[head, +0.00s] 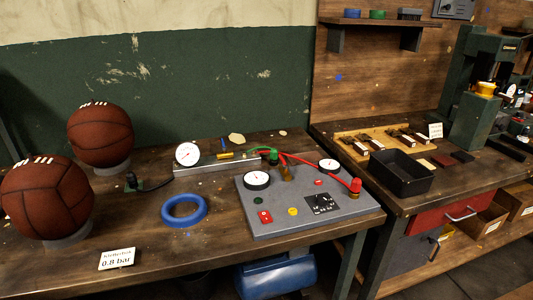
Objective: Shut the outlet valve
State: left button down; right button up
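A grey control panel (300,222) lies on the wooden table. It carries a dial gauge (256,180), a second gauge (329,166), and a black switch plate (321,204). A red knob-like part (356,185) stands at the panel's right, and a green part (273,157) stands at its back. Red and green hoses meet at a brass fitting (286,173). I cannot tell which part is the outlet valve or whether it is open. Neither of my grippers is in view.
Two brown leather balls (48,196) (100,136) rest on ring stands at left. A blue ring (184,210), a card (117,258) reading 0.8 bar and a pump-like bar (217,167) with a gauge (187,154) lie nearby. A second bench holds a black tray (400,173).

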aim_at(285, 165)
jog(key=k, duration=0.5)
jog(key=z, duration=0.8)
jog(key=i, duration=0.95)
jog(key=u, duration=1.65)
